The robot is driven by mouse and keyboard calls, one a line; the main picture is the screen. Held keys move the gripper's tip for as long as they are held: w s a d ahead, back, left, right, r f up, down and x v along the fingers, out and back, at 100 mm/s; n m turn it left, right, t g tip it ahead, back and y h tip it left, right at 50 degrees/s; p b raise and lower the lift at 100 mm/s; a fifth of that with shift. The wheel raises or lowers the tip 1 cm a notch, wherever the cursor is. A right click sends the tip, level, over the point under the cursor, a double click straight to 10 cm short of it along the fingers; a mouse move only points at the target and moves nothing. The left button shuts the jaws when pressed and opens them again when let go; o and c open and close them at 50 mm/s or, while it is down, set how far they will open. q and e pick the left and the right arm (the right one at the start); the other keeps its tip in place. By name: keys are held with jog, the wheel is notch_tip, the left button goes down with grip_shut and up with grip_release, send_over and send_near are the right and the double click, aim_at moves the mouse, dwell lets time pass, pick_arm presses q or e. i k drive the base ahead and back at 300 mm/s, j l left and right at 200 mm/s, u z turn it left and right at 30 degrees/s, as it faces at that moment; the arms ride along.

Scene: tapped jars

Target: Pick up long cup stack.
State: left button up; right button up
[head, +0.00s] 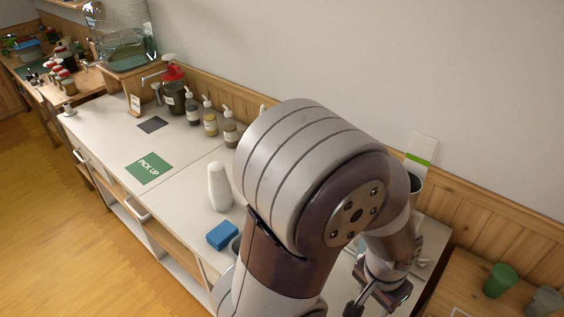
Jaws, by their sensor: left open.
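A tall stack of white cups (219,188) stands upright on the pale counter (105,125), left of my large arm links. My left gripper (376,298) is low at the right of the head view, beyond the arm's elbow, partly cut by the bottom edge. It is open and well apart from the white stack, to its right. Whether anything is between its fingers is hard to see. My right gripper is not in view.
A blue box (222,235) sits just in front of the stack. Pump bottles (210,122) line the wall behind. A green mat (149,168) lies left. A green cup (500,280) stands on the right wooden table. My arm hides much of the counter.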

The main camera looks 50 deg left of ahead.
aim_at(220, 188)
jog(key=k+j+u, duration=0.15)
jog(key=u, duration=0.3)
jog(key=k+j+u, duration=0.1)
jog(key=j+u, duration=0.2)
jog(key=u, duration=0.15)
jog(key=k+j+u, duration=0.1)
jog(key=j+u, duration=0.15)
jog(key=u, duration=0.8)
jog(key=i+j+z, duration=0.1)
jog(key=i+j, duration=0.15)
jog(key=i+j+z, duration=0.1)
jog(key=j, duration=0.35)
jog(key=i+j, duration=0.3)
jog(key=i+j+z, duration=0.15)
jog(key=j, duration=0.35)
jog(key=i+l, duration=0.05)
